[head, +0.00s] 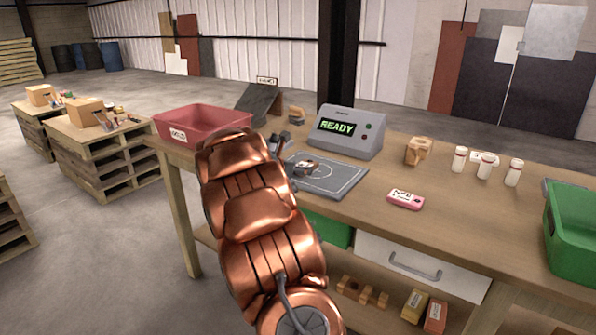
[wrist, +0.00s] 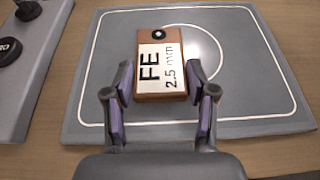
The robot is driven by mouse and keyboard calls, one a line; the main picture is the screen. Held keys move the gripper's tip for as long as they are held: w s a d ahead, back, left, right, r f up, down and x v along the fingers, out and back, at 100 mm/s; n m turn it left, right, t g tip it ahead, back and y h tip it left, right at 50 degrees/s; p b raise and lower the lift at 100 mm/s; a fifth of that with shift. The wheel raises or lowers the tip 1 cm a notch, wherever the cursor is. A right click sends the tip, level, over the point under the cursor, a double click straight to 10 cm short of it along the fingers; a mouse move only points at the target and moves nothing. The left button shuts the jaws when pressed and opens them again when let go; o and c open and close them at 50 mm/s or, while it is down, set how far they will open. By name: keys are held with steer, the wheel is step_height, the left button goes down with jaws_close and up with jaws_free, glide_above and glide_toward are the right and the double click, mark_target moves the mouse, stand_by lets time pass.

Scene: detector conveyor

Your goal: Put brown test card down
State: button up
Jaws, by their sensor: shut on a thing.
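The brown test card (wrist: 160,65) has a white label reading "FE 2.5 mm" and a dark round hole at its far end. My gripper (wrist: 161,82) is shut on its two long sides, one finger on each side. The card is over the grey pad (wrist: 105,62) with white outline markings; I cannot tell whether it touches the pad.
The detector box (head: 350,132) behind the pad reads "READY". A red bin (head: 205,118) stands left, a green bin (head: 575,250) right. A pink labelled block (head: 405,199), a wooden piece (head: 418,151) and white bottles (head: 486,165) are on the table (head: 455,205).

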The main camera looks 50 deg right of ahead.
steer(key=shift+f, duration=0.15)
steer(key=o, duration=1.2)
steer(key=shift+a+r, duration=0.2)
steer(key=v, duration=1.1)
steer(key=shift+a+p, duration=0.3)
steer(key=shift+p, duration=0.15)
steer(key=shift+a, duration=0.1)
